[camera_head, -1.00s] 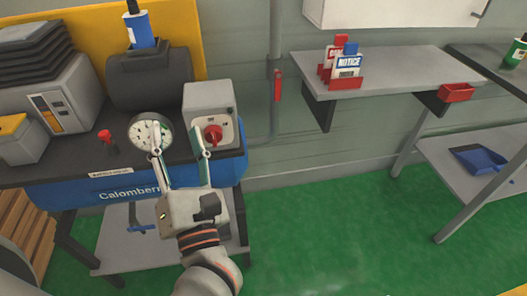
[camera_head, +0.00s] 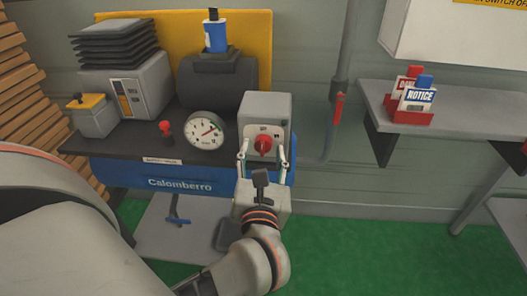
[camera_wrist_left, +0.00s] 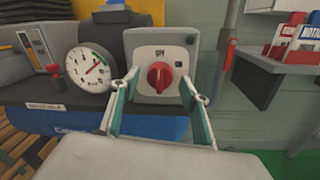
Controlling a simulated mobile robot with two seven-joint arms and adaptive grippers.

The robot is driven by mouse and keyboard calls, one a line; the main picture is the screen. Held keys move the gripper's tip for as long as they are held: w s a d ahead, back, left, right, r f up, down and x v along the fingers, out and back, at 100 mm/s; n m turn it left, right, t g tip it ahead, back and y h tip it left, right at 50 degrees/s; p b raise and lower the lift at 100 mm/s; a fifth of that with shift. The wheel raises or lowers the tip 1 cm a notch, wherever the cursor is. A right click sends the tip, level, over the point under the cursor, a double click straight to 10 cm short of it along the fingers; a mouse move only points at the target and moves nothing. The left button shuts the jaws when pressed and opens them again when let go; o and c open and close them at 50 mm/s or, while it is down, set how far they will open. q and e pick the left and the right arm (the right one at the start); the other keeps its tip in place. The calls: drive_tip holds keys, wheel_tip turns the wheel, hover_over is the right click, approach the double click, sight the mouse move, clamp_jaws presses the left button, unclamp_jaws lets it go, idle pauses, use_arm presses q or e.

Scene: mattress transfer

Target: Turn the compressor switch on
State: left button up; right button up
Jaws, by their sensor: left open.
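The compressor (camera_head: 180,176) is a blue unit labelled Calomberro with a dark top. Its switch is a red rotary knob (camera_head: 263,146) on a grey box (camera_head: 265,108) at the unit's right end. In the left wrist view the knob (camera_wrist_left: 160,76) stands upright, below a mark that reads like OFF. My left gripper (camera_head: 263,158) is open, its two fingers on either side of the knob in the picture. In the left wrist view the fingertips (camera_wrist_left: 160,92) are spread wide around the knob's sides, with gaps; contact is not visible. My right gripper is not in view.
A round pressure gauge (camera_head: 204,131) sits left of the switch box, with a small red-topped valve (camera_head: 166,130) beside it. A grey pipe with a red lever (camera_head: 338,107) runs down the wall. A shelf (camera_head: 446,98) with notice tags is at the right.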

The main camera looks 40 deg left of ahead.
use_arm(q)
drive_tip(key=shift+w+a, duration=0.15)
drive_tip(key=shift+w, duration=0.1)
drive_tip(key=c, duration=1.1)
